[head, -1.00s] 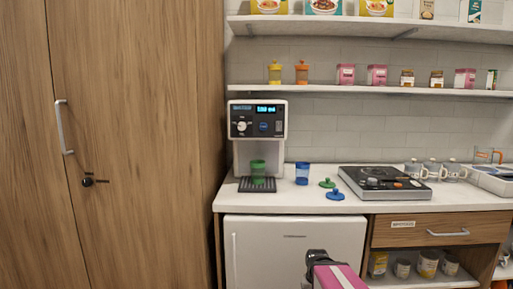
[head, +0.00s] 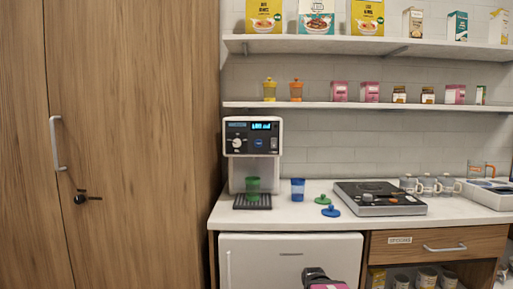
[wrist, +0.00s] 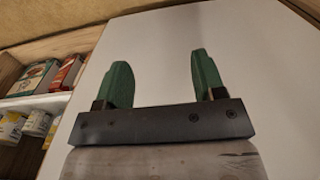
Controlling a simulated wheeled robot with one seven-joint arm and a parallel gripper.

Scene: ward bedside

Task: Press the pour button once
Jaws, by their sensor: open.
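A white and dark drinks dispenser (head: 230,172) stands at the left end of the counter. Its front panel has a lit blue display (head: 262,126), a pale round knob (head: 237,143) and a round blue button (head: 259,143); any lettering is too small to read. A green cup (head: 253,188) stands on its drip tray (head: 243,203) under the spout. My gripper shows only partly at the bottom edge of the head view, low in front of the white fridge and well apart from the dispenser. In the wrist view my gripper (wrist: 160,76) has its green fingers apart with nothing between them.
A blue cup (head: 298,190), green lid (head: 323,200), blue lid (head: 331,211) and hotplate (head: 380,205) stand right of the dispenser. A white fridge (head: 290,262) is below. A tall wooden cabinet (head: 130,130) borders the left. Shelves (head: 370,105) hang above.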

